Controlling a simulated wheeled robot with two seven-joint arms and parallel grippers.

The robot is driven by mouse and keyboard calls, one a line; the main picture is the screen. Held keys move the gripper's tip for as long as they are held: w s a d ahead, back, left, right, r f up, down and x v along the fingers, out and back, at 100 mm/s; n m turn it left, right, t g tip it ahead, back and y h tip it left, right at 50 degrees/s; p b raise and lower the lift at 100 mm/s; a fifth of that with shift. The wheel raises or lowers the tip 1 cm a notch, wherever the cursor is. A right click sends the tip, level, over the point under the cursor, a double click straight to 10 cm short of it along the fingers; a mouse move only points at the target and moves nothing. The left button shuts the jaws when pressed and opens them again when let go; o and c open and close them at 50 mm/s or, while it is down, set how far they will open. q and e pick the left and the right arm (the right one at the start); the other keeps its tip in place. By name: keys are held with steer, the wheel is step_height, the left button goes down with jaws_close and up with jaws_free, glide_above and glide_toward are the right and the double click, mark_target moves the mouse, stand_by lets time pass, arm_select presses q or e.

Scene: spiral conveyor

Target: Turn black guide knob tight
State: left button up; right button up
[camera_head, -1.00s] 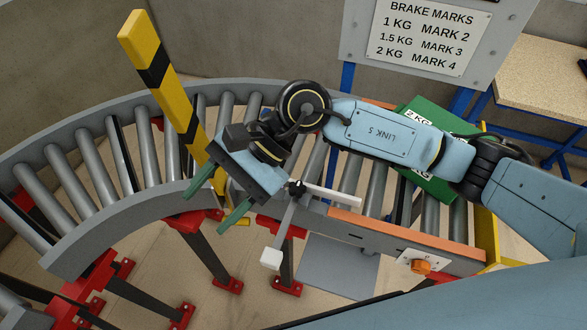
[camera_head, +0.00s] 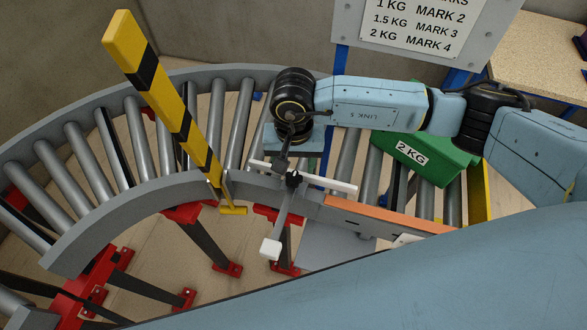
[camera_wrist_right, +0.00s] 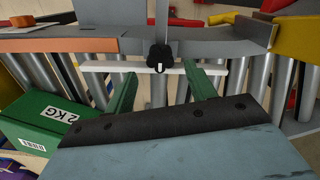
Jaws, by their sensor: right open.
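The black guide knob (camera_head: 293,179) sits at the conveyor's inner rail, on a thin white bar (camera_head: 335,185). A grey arm with a white end block (camera_head: 270,248) runs down from it. In the right wrist view the knob (camera_wrist_right: 159,57) has a white mark and lies straight ahead, in line with the gap between my green fingers. My right gripper (camera_wrist_right: 160,75) is open and empty, its fingertips close to the white bar; contact cannot be told. My left gripper is not in view.
A green 2 KG box (camera_head: 425,158) lies on the rollers at right. A yellow-black striped post (camera_head: 165,95) rises left of the knob. An orange strip (camera_head: 385,214) runs along the rail at right. The rollers left of the post are clear.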

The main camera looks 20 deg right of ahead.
mark_target(294, 177)
steer(key=shift+f, duration=2.05)
steer(key=shift+c, duration=0.4)
steer(key=c, duration=0.9)
